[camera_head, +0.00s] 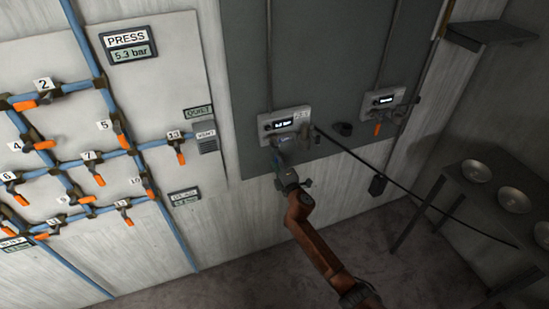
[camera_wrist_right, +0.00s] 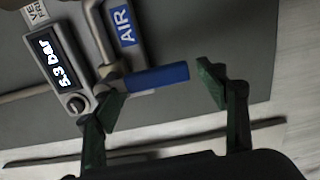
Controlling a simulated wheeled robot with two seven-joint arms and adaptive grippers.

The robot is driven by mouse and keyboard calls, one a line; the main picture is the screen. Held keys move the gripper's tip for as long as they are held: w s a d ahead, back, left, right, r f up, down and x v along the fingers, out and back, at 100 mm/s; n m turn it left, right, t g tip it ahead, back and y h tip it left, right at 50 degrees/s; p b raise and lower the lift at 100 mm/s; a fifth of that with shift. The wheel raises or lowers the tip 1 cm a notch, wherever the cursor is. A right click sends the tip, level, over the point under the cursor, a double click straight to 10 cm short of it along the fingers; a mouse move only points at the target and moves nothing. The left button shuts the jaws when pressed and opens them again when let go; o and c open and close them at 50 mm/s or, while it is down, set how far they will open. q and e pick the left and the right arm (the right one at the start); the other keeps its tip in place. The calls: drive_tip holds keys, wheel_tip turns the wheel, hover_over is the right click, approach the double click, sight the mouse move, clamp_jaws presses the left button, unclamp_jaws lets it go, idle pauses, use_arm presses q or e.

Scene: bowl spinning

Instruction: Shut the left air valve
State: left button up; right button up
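The left air valve's panel (camera_head: 284,121) is a pale box with a lit display, on the dark grey wall board in the head view. The valve's blue handle (camera_wrist_right: 157,77) points right, across the gap between the fingers of my right gripper (camera_wrist_right: 160,90). The fingers are apart, with visible space at the handle's free end. In the head view my right gripper (camera_head: 284,165) is just below the panel, partly hiding the handle. My left gripper is out of view.
A second panel (camera_head: 385,99) with an orange handle (camera_head: 377,129) is to the right. Blue pipes with several orange-handled valves cover the left wall board. A table (camera_head: 455,194) with metal bowls stands at right.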

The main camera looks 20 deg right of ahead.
drive_tip(key=s, duration=1.2)
drive_tip(key=shift+d, duration=0.25)
drive_tip(key=s+d+f+m+g, duration=0.2)
drive_tip(key=s+f, duration=0.1)
drive_tip(key=f, duration=0.8)
drive_tip(key=s+d+f+m+g+h, duration=0.1)
drive_tip(key=s+d+f+m+g, duration=0.15)
drive_tip(key=f, duration=0.95)
drive_tip(key=s+d+f+m+g, duration=0.2)
drive_tip(key=s+d+f, duration=0.15)
drive_tip(key=f, duration=0.75)
drive_tip(key=s+f+m+g, duration=0.3)
drive_tip(key=s+f, duration=0.9)
drive_tip(key=f, duration=0.2)
drive_tip(key=s+f+m+g, duration=0.2)
drive_tip(key=s+f, duration=0.5)
drive_tip(key=s, duration=0.3)
drive_tip(key=s+f+m+g, duration=0.1)
drive_tip(key=s+f+g, duration=0.1)
drive_tip(key=s+f, duration=0.65)
drive_tip(key=s+a+f+m+g, duration=0.1)
drive_tip(key=s+f+m+g, duration=0.1)
drive_tip(key=s, duration=1.1)
drive_tip(key=s+a+f+m+g, duration=0.1)
drive_tip(key=s+f, duration=0.3)
drive_tip(key=s, duration=1)
drive_tip(key=shift+m+g, duration=0.35)
drive_tip(key=shift+m, duration=0.5)
